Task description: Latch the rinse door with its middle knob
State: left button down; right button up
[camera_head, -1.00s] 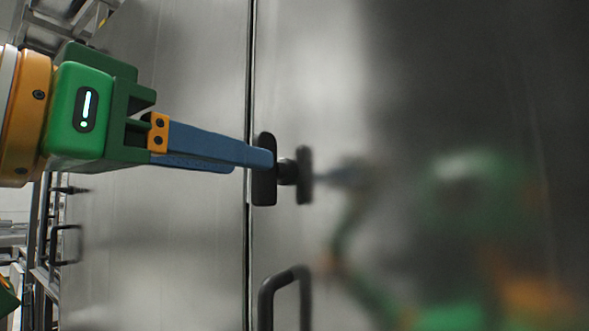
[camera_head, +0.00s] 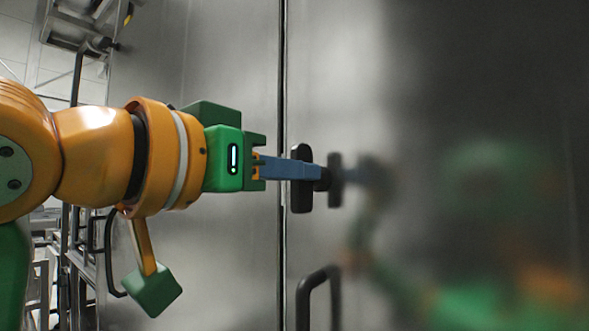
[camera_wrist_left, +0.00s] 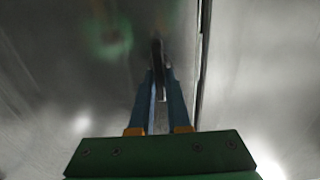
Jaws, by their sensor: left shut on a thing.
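The rinse door (camera_head: 400,60) is a shiny steel panel on the right in the head view, beside a dark vertical seam (camera_head: 283,240). Its knob (camera_head: 302,200) is a black upright bar close to the seam. My left gripper (camera_head: 318,175) comes in from the left with blue fingers, shut on the knob. In the left wrist view the dark knob (camera_wrist_left: 157,52) stands edge-on between the two fingertips (camera_wrist_left: 159,80). The fingers hide part of the knob and its stem in the head view. My right gripper is not in view.
A black pull handle (camera_head: 318,272) sits below the knob, on the same panel. The steel panel (camera_head: 230,70) left of the seam is flat. Another black handle (camera_head: 108,250) and metal framework (camera_head: 75,265) are at the left. The door mirrors my arm and the knob.

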pick_arm(q)
jog(key=shift+r+m, duration=0.1)
jog(key=shift+m, duration=0.2)
jog(key=shift+s+d+f+m+p, duration=0.1)
jog(key=shift+m+p, duration=0.95)
jog(key=shift+m, duration=1.8)
jog(key=shift+d+f+m+p, duration=0.15)
jog(key=shift+m+p, duration=0.9)
jog(key=shift+m, duration=1.85)
jog(key=shift+s+d+f+m+p, duration=0.1)
jog(key=shift+m+p, duration=0.95)
jog(key=shift+m, duration=1.8)
jog(key=shift+f, duration=0.1)
jog(key=c, duration=0.9)
grip_release()
